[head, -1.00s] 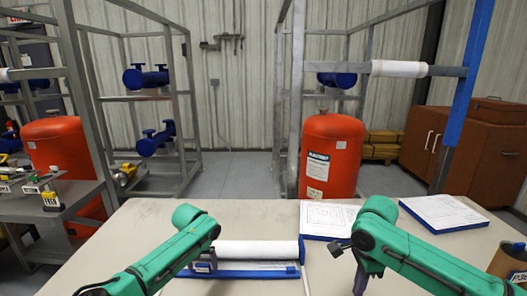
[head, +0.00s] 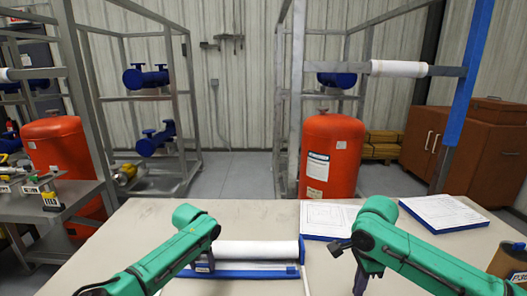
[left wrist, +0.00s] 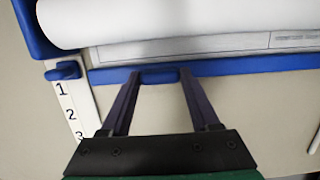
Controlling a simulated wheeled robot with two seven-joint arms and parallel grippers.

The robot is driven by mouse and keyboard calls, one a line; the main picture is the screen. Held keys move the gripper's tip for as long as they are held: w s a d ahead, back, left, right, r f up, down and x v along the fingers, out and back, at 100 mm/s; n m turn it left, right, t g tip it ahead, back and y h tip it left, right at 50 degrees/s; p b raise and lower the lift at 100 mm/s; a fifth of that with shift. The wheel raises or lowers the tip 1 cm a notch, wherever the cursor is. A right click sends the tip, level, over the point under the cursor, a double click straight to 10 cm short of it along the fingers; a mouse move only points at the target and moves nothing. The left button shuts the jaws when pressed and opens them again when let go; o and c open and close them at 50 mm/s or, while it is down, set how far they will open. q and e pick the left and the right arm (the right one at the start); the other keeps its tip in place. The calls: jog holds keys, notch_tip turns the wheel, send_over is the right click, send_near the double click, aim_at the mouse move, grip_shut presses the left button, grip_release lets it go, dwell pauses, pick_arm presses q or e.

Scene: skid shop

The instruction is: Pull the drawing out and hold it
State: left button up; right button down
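The rolled drawing (head: 256,250) lies in a blue holder (head: 302,250) on the table in front of me. In the left wrist view the white roll (left wrist: 180,20) crosses the top, with a flat printed sheet (left wrist: 180,48) below it and a blue edge strip (left wrist: 245,66) along the sheet. My left gripper (left wrist: 160,76) has its two dark fingertips on either side of a small blue tab (left wrist: 158,75) on that strip. The tab fills the space between the tips. In the head view my left arm partly covers the holder.
A white scale (left wrist: 71,110) with numbers runs beside the holder. Sheets with line drawings (head: 329,217) and a drawing pad (head: 444,212) lie at the table's right. A brown can-like object (head: 508,262) stands near the right edge. The table (head: 140,228) is clear at left.

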pick_arm(q)
jog(key=shift+s, duration=0.1)
jog(key=shift+s+f, duration=0.15)
jog(key=shift+s, duration=1.55)
jog(key=shift+s, duration=1.75)
